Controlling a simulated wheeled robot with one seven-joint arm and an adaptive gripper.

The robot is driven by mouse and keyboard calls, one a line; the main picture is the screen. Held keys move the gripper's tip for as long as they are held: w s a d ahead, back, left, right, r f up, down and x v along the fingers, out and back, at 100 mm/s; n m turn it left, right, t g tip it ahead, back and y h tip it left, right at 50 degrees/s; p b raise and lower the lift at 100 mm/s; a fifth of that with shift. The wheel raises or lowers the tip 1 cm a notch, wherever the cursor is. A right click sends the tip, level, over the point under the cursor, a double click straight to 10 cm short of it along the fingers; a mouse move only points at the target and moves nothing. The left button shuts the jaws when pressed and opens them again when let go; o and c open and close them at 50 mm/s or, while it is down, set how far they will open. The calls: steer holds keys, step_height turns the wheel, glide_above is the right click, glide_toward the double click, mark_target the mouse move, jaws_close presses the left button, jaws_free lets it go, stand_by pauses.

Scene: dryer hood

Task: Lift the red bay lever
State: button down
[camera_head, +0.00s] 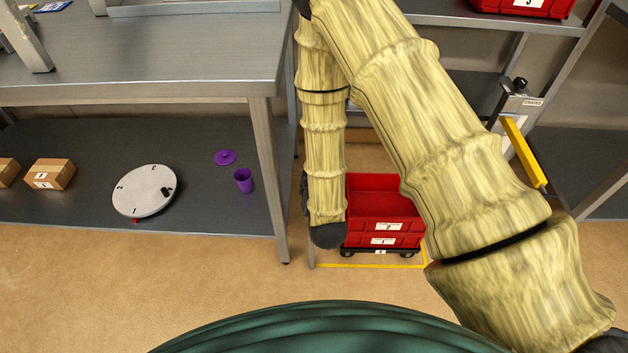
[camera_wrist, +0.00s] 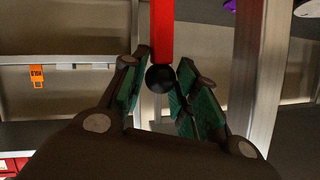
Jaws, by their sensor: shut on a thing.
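The red bay lever (camera_wrist: 161,30) shows in the wrist view as a red bar coming down from the top edge, ending in a round black knob (camera_wrist: 160,79). My gripper (camera_wrist: 159,74) has its green-padded fingers on either side of the knob and is shut on the lever's end. The lever's far end is out of the picture. In the head view my arm hides the lever, and the fingers cannot be made out.
Red crates (camera_head: 385,240) stand on a low wheeled base between the bench and the right shelving. The bench (camera_head: 150,55) has a lower shelf with a white disc (camera_head: 145,190), a purple cup (camera_head: 243,180) and cartons. An orange tag (camera_wrist: 37,76) hangs at left in the wrist view.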

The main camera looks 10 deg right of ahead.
steer(key=shift+s+a+f, duration=0.1)
steer(key=shift+s+f, duration=0.15)
steer(key=shift+f, duration=0.15)
steer(key=c, duration=1.5)
jaws_free()
steer(key=o, duration=0.4)
steer(key=shift+w, duration=0.2)
steer(key=shift+r, duration=0.15)
steer(key=v, duration=1.2)
